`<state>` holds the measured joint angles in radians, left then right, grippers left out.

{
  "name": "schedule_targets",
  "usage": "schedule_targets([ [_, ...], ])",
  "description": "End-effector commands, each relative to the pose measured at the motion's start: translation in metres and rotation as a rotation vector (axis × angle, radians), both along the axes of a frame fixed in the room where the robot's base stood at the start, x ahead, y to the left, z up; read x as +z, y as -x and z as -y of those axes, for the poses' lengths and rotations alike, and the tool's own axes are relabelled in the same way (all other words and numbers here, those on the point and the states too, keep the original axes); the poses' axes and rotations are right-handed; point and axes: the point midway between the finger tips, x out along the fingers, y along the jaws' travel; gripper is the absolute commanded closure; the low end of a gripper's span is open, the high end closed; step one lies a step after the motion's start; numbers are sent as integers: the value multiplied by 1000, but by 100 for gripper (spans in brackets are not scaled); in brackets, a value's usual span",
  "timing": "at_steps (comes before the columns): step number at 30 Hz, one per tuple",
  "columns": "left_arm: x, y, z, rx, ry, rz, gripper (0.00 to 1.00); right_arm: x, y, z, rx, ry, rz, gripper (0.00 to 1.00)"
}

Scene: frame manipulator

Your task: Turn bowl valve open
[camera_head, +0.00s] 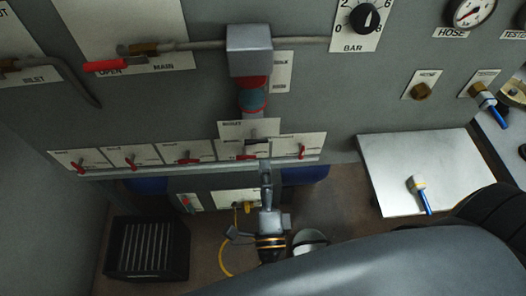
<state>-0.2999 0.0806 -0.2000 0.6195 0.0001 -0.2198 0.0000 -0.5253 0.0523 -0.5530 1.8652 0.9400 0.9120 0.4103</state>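A row of small red-handled valves sits on white plates along the lower ledge of the grey panel, including handles at the left (77,164), at the middle (187,157) and at the right (302,152). Their small labels are too blurred to tell which is the bowl valve. My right gripper (265,170) reaches up from below to the plate (284,143) just right of the row's middle. The valve handle there is mostly hidden. The fingers show as one narrow shape, so I cannot tell whether they are open or touching the handle. My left gripper is out of view.
A large red handle (105,66) marked open and main is at upper left. A grey box (249,50) on a pipe juts out above the row. A black crate (147,249) is on the floor.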

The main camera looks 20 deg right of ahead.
Motion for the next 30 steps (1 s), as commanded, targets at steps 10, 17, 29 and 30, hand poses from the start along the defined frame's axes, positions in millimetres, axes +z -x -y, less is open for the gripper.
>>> schedule_targets([
  [10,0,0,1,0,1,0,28,-7,34,-10,0,0,1,62],
  [17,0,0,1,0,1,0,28,-7,34,-10,0,0,1,62],
  [29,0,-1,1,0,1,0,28,-16,31,-14,23,37,-17,62],
  [30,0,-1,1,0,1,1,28,-26,29,-19,46,78,-36,62],
])
